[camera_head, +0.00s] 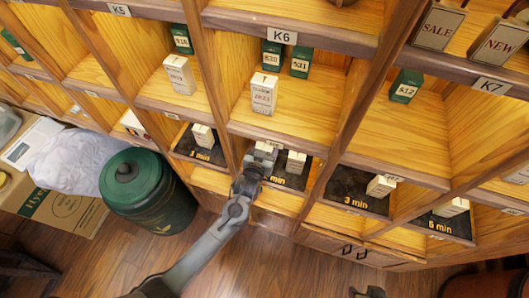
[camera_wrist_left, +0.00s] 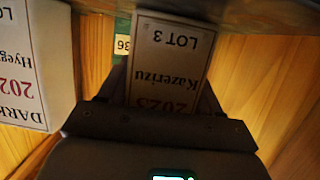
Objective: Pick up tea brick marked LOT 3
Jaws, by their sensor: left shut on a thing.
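The tea brick marked LOT 3 (camera_wrist_left: 166,60) is a pale box whose label reads upside down "LOT 3", "Kazerizu" and a red year in the left wrist view. My left gripper (camera_wrist_left: 165,105) is shut on its near end, which the jaws and wrist partly hide. In the head view my left gripper (camera_head: 250,172) reaches into the low cubby under K6, with the pale brick (camera_head: 265,148) just beyond its fingers. I cannot tell whether the brick touches the shelf. A small dark shape at the head view's bottom edge may be my right gripper (camera_head: 367,292); its opening cannot be made out.
Another pale box (camera_wrist_left: 22,65) stands close on the left in the wrist view, and a green box (camera_wrist_left: 122,47) shows behind the brick. In the head view a pale box (camera_head: 296,162) stands just right. Wooden dividers enclose the cubby. A green canister (camera_head: 145,190) stands left.

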